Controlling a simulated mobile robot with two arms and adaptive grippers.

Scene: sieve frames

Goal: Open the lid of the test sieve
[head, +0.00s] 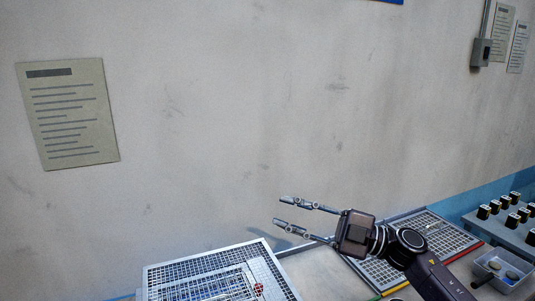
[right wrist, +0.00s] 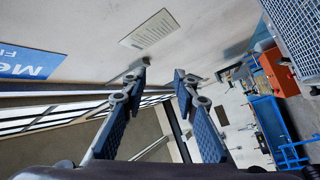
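A framed metal mesh unit (head: 272,262), which may be the test sieve, lies at the bottom of the head view, partly cut off by the frame edge. A smaller mesh frame with bluish bars and a small red spot shows inside its outline; I cannot tell which part is the lid. My right gripper (head: 282,212) is above and behind its right side, apart from it, with its fingers pointing left. In the right wrist view, the right gripper (right wrist: 160,75) has its fingers spread with nothing between them. My left gripper is not in view.
A second mesh panel (head: 385,274) with coloured edges lies to the right, partly behind my right arm. Several black-and-white cylinders (head: 513,219) and a clear bin (head: 502,270) stand at the far right. The wall (head: 230,130) rises behind the bench.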

